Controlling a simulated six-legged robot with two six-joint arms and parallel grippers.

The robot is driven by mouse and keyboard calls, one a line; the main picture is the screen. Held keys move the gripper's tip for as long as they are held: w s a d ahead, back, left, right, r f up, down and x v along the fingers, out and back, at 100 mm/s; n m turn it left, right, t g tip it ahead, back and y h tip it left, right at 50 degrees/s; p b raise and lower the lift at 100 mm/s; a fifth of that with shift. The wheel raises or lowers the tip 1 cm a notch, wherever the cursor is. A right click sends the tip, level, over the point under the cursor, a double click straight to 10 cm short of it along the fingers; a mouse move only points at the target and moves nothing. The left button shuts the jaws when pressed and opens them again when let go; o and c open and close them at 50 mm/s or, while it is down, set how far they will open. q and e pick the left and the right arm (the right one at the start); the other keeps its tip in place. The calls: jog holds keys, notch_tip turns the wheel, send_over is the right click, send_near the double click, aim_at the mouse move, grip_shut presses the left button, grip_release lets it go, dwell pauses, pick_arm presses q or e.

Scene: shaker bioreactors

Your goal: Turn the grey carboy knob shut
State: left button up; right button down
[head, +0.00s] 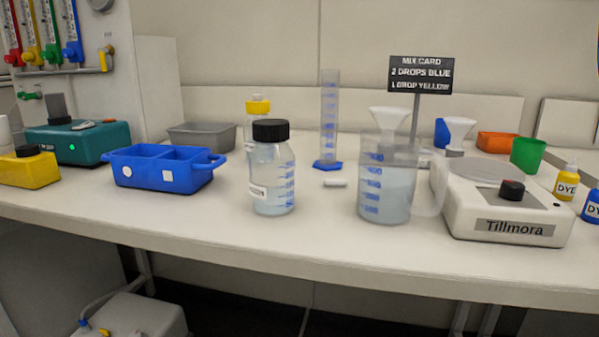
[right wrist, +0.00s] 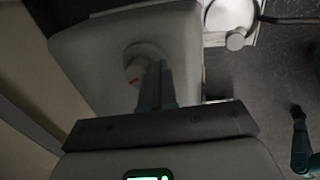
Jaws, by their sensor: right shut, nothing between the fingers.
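In the right wrist view a pale grey, box-like body, apparently the carboy (right wrist: 90,65), fills the upper left. The fingers hide part of the fitting. My left gripper is in neither view. The head view shows no gripper.
In the right wrist view a white item with a dark hose and round grey cap (right wrist: 235,40) is at the upper right. In the head view a white container (head: 140,317) stands below the bench (head: 230,238). Bottles, a beaker and a blue caddy (head: 165,167) crowd the bench.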

jog(key=shift+w+a+b, duration=0.15)
jog(key=shift+a+b, duration=0.25)
jog(key=shift+a, duration=0.05)
jog(key=shift+s+a+f+b, duration=0.1)
jog(key=shift+s+b, duration=0.25)
notch_tip(320, 180, up, 6)
jog(key=p, duration=0.5)
jog(key=shift+s, duration=0.1)
